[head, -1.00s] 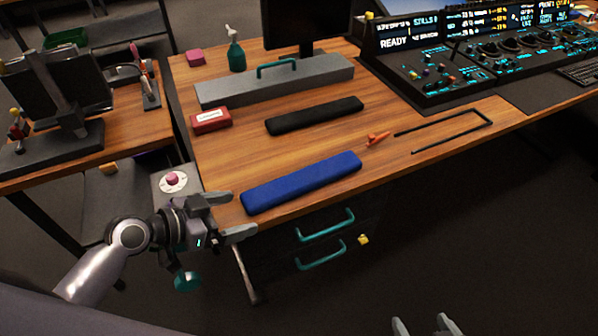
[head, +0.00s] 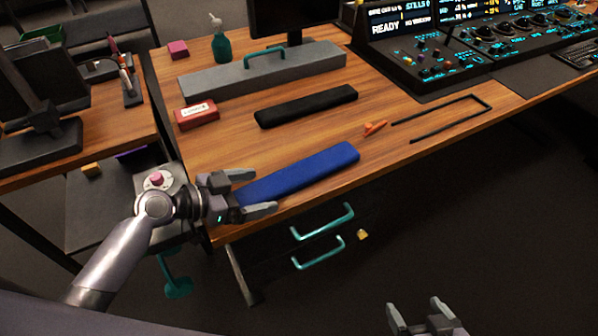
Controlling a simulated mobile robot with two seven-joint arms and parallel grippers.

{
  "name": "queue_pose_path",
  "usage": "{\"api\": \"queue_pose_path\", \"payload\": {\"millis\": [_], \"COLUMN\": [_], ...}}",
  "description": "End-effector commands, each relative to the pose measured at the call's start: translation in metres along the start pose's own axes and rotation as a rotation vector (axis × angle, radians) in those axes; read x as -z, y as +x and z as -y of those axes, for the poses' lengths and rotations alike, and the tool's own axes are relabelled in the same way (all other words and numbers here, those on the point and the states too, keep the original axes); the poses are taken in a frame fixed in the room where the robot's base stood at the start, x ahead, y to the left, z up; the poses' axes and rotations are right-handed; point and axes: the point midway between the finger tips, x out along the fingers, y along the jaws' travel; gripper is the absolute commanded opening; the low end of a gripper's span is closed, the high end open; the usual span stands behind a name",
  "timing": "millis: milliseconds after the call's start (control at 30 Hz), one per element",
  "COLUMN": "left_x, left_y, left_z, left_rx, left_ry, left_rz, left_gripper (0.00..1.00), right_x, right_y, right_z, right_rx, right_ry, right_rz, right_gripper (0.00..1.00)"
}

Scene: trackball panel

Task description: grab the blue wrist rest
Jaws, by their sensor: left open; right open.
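The blue wrist rest (head: 300,172) is a long bar lying on the wooden desk (head: 410,165) along its front edge. My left gripper (head: 276,191) is open at the left end of the wrist rest. Its two fingers show on either side of that end in the picture and partly hide it; I cannot tell whether they touch it. My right gripper (head: 430,308) is open and empty at the bottom of the view, over the floor, away from the desk.
A black wrist rest (head: 306,105) lies behind the blue one. A red box (head: 197,116), a grey bar with a green handle (head: 262,72) and an orange object (head: 375,128) are on the desk. A black square-ended frame (head: 450,117) lies to the right. Green drawer handles (head: 322,222) stick out below the front edge.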

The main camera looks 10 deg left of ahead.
Motion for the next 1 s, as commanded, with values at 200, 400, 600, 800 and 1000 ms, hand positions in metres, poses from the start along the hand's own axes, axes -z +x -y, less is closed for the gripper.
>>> {"api": "queue_pose_path", "payload": {"millis": [200, 400, 600, 800, 1000], "left_x": [0.000, 0.000, 0.000, 0.002, 0.016], "left_y": [0.007, 0.006, 0.006, 0.006, 0.000], "left_z": [0.000, 0.000, 0.000, 0.000, 0.000], "left_rx": [0.000, 0.000, 0.001, 0.001, 0.000], "left_ry": [0.002, 0.001, 0.002, 0.002, 0.004], "left_rz": [0.001, 0.001, -0.001, -0.001, -0.002], "left_gripper": [0.94, 0.64, 0.33, 0.32, 0.32], "right_x": [-0.003, -0.002, 0.000, 0.001, 0.004], "right_y": [0.000, 0.000, 0.000, 0.000, -0.002], "right_z": [-0.001, 0.000, 0.002, 0.004, 0.004], "right_rx": [-0.002, -0.001, 0.001, 0.004, 0.004], "right_ry": [-0.001, 0.002, 0.007, 0.008, 0.007], "right_rz": [0.007, 0.006, 0.002, 0.000, -0.001], "right_gripper": [0.89, 0.89, 0.89, 0.89, 0.89]}}
